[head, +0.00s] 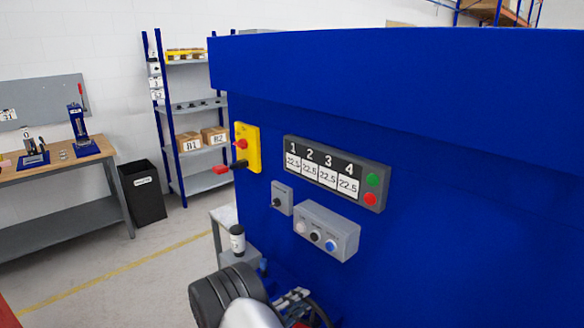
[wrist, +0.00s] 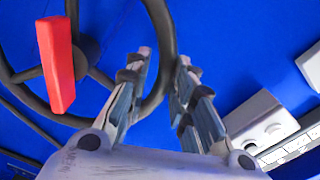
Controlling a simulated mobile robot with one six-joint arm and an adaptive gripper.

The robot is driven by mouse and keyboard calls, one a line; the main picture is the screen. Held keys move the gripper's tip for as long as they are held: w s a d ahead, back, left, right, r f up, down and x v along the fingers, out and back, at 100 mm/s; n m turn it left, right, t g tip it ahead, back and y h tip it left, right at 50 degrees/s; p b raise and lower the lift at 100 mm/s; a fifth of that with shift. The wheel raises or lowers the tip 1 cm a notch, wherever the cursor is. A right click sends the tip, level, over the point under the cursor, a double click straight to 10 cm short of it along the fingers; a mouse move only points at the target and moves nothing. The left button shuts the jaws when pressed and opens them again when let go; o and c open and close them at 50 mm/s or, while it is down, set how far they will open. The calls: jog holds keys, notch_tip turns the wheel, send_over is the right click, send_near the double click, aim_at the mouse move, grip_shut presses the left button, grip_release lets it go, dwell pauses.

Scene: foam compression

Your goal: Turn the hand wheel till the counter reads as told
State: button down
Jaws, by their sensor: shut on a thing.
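The dark grey hand wheel (wrist: 163,22) fills the upper left of the wrist view, with its hub and spokes in front of the blue machine. A red block (wrist: 58,68) stands out in front of the wheel. My gripper (wrist: 165,62) is shut on the wheel's rim, one finger on each side of it. In the head view my gripper (head: 292,297) is low in the picture, and my arm hides most of the wheel. A display panel (head: 330,170) numbered 1 to 4 seems to read 22.5 in each field. I cannot tell which display is the counter.
The blue machine (head: 480,150) fills the right side. A grey button box (head: 327,231) and a yellow switch plate (head: 247,146) with a red handle stick out from it. A shelf rack (head: 190,125), black bin (head: 143,193) and workbench (head: 50,164) stand farther left. Floor between is clear.

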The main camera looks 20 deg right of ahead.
jog(key=shift+w+r, duration=0.2)
jog(key=shift+r, duration=0.25)
jog(key=shift+w+a+f+n, duration=0.25)
jog(key=shift+w+n, duration=0.2)
jog(key=shift+n, duration=0.3)
jog(key=shift+w+a+f+n, duration=0.1)
jog(key=shift+w+f+n, duration=0.3)
jog(key=shift+n, duration=0.35)
jog(key=shift+r, duration=0.1)
jog(key=shift+w, duration=0.1)
jog(key=shift+w+a+f+n+b, duration=0.15)
jog(key=shift+w+f+n+b, duration=0.25)
jog(key=shift+n, duration=0.35)
jog(key=shift+w+a+f+n+b, duration=0.15)
jog(key=shift+w+f+n+b, duration=0.25)
jog(key=shift+n, duration=0.35)
jog(key=shift+s, duration=0.1)
jog(key=c, duration=1.7)
grip_release()
jog(key=o, duration=1.1)
jog(key=shift+s+f, duration=0.2)
jog(key=shift+f, duration=0.15)
